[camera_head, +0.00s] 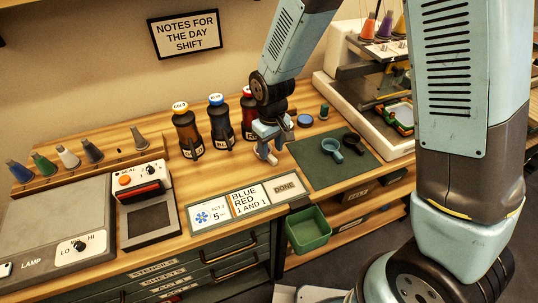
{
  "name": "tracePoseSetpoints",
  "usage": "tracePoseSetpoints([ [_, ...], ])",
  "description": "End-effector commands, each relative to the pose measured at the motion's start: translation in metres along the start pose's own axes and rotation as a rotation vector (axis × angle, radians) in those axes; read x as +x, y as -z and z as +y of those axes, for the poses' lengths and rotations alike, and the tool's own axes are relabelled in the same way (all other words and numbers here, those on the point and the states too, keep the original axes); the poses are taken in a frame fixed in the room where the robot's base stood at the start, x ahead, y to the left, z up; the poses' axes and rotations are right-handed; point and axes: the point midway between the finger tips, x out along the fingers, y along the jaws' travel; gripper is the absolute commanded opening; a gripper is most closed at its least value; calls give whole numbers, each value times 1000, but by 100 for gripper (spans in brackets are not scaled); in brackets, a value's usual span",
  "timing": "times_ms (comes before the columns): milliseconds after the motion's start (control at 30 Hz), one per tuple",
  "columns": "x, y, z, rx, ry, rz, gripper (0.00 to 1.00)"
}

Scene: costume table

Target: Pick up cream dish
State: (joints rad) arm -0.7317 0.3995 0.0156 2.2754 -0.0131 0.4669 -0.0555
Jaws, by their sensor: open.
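I cannot clearly make out a cream dish; my gripper and arm hide part of the table near the bottles. My gripper (267,155) is open, with nothing seen between its fingers. It points down over the wooden table, just left of the dark green mat and in front of the red-capped bottle (249,112). On the mat (314,171) lie a teal dish with a handle (332,148) and a black dish (354,141), side by side. A small blue round piece (305,120) sits behind the mat.
Yellow-capped (187,132) and blue-capped (220,122) bottles stand left of my gripper. Cards (249,198) lie along the front edge. A sealing device (146,205) and a lamp panel (55,225) fill the left.

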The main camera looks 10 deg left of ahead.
Motion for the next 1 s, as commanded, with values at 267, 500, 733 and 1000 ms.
tracePoseSetpoints([
  [267,26,0,0,0,0,-1,49],
  [500,27,1,0,0,0,1,49],
  [733,26,0,1,1,0,0,29],
  [1000,26,0,1,1,0,0,3],
])
